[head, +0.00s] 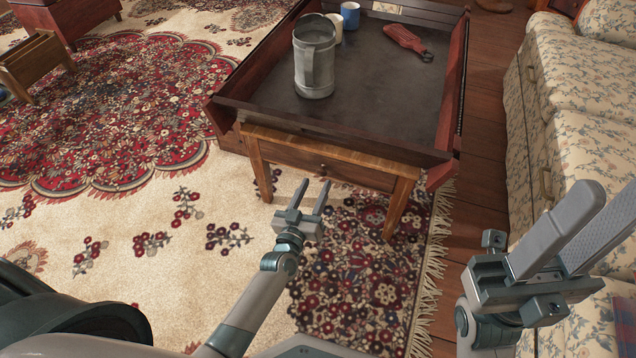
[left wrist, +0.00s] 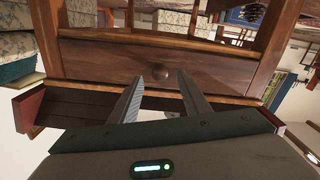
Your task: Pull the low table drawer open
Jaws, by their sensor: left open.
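The low wooden table stands on the rug under a dark tray-like top. Its drawer (head: 345,172) is in the front below the top edge and looks shut, its front level with the frame. A small round knob (head: 322,167) sits mid-front; it also shows in the left wrist view (left wrist: 160,72). My left gripper (head: 315,184) is open just in front of the drawer. In the left wrist view its fingers point at the drawer front (left wrist: 115,65), with the knob seen between the tips. My right gripper (head: 602,192) is at the lower right, near the sofa, away from the drawer; its finger gap is unclear.
A grey metal mug (head: 315,75), a blue cup (head: 350,14), a cream cup (head: 335,28) and a red object (head: 405,40) are on the tray top (head: 385,105). A floral sofa (head: 575,100) stands right of the table.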

